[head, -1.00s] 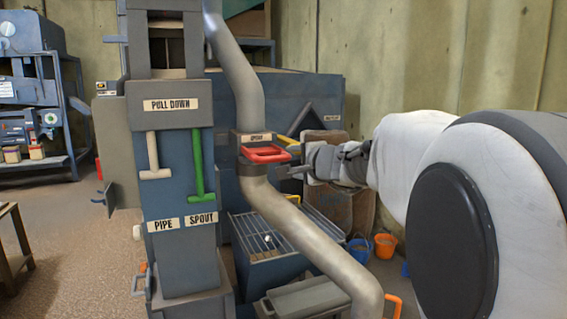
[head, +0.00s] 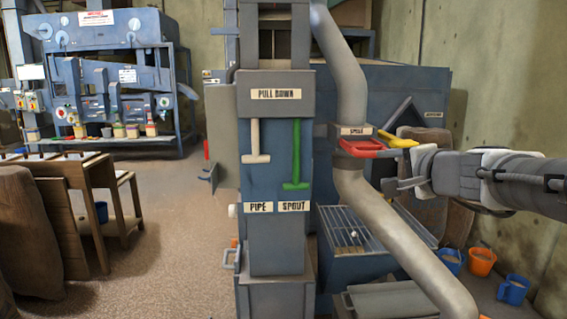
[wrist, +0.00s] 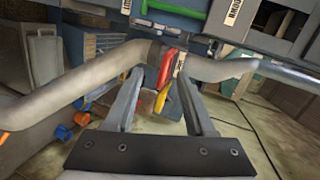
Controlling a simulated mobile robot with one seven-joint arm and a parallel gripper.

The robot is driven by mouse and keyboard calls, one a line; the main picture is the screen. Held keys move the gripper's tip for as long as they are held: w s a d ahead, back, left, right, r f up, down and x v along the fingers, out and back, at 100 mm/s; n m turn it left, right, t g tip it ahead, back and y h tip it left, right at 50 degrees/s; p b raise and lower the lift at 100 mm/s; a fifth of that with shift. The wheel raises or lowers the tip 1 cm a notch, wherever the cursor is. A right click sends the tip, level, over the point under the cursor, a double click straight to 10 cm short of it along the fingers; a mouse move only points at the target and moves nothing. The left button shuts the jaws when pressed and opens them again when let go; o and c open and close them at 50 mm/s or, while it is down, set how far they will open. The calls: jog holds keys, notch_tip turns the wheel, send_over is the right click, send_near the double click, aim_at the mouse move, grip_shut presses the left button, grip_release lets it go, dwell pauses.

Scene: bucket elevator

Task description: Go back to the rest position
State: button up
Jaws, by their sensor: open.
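My gripper (head: 398,184) is in the head view at the right, just right of the grey pipe and near the red handle (head: 368,148). It is open and empty. In the wrist view my gripper (wrist: 163,98) has its two fingers spread, with the red handle (wrist: 165,68) and a yellow handle (wrist: 162,98) showing beyond and between them. The yellow handle (head: 398,141) also shows in the head view, right of the red one. I cannot tell the exact gap between the fingers and these handles.
The blue elevator column (head: 277,170) has a cream handle (head: 256,142) and a green handle (head: 296,155). The bent pipe (head: 390,225) runs close to my gripper. Several buckets, among them an orange bucket (head: 481,262), stand at the right. Wooden furniture is at the left; floor before it is clear.

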jog(key=s+a+f+n+g+y, duration=0.3)
jog(key=s+a+f+n, duration=0.3)
jog(key=a, duration=0.4)
jog(key=s+f+n+g+h, duration=0.25)
jog(key=s+f+n, duration=0.3)
jog(key=s, duration=0.45)
jog(key=s+f+n+g+h, duration=0.2)
jog(key=s+f+n+g, duration=0.2)
jog(key=s+f, duration=0.4)
notch_tip(320, 180, up, 14)
jog(key=s+p, duration=0.1)
jog(key=p, duration=1.2)
jog(key=shift+s+a+r, duration=0.15)
jog(key=shift+s+r, duration=0.05)
jog(key=shift+a, duration=0.1)
